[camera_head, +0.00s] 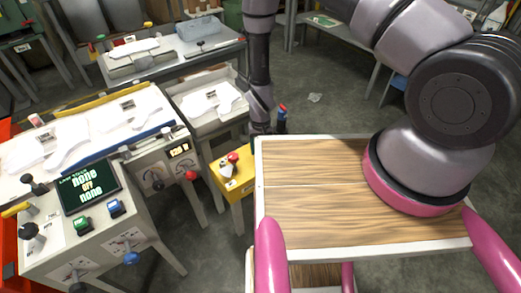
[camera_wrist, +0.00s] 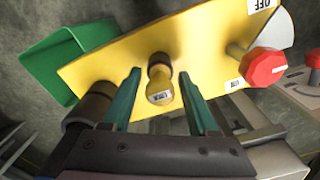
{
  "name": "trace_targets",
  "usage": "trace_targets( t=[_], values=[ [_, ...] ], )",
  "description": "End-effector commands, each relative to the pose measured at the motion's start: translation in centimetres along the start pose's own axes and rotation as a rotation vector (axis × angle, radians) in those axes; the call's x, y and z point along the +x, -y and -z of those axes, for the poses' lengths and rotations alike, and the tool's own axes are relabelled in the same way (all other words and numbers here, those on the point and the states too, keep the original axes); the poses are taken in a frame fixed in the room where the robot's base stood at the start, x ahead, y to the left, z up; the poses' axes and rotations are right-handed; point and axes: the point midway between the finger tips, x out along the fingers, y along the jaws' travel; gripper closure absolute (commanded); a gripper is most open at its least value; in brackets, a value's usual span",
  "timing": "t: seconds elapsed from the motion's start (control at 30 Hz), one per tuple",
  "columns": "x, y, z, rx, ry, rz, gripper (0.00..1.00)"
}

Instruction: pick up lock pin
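The lock pin (camera_wrist: 159,82) is a short yellow knob with a small label and a dark collar. It stands out from a yellow panel (camera_wrist: 110,70) in the wrist view. My gripper (camera_wrist: 160,73) is open, with one green finger on each side of the pin and a visible gap to both. I cannot tell how deep the fingers reach along the pin. In the head view my arm hangs down beside the yellow box (camera_head: 238,188); the fingers and the pin cannot be made out there.
A red knob (camera_wrist: 262,67) sits on the panel right of the pin, near an OFF label. A green open bin (camera_wrist: 60,62) is at the left. In the head view, a control desk (camera_head: 130,205) stands left and a wood-topped table (camera_head: 315,210) stands right, close to my arm.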

Motion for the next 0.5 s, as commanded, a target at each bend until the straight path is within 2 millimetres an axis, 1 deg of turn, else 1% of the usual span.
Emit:
trace_targets(
  t=[0.03,0.07,0.1,0.13,0.4,0.5],
  values=[
    [-0.01,0.0,-0.01,0.0,0.0,0.0,0.64],
    [-0.01,0.0,-0.01,0.0,0.0,0.0,0.75],
    [-0.02,0.0,-0.01,0.0,0.0,0.0,0.91],
    [-0.02,0.0,-0.01,0.0,0.0,0.0,1.0],
    [-0.06,0.0,0.0,0.0,0.0,0.0,1.0],
    [-0.39,0.02,0.02,0.0,0.0,0.0,1.0]
  ],
)
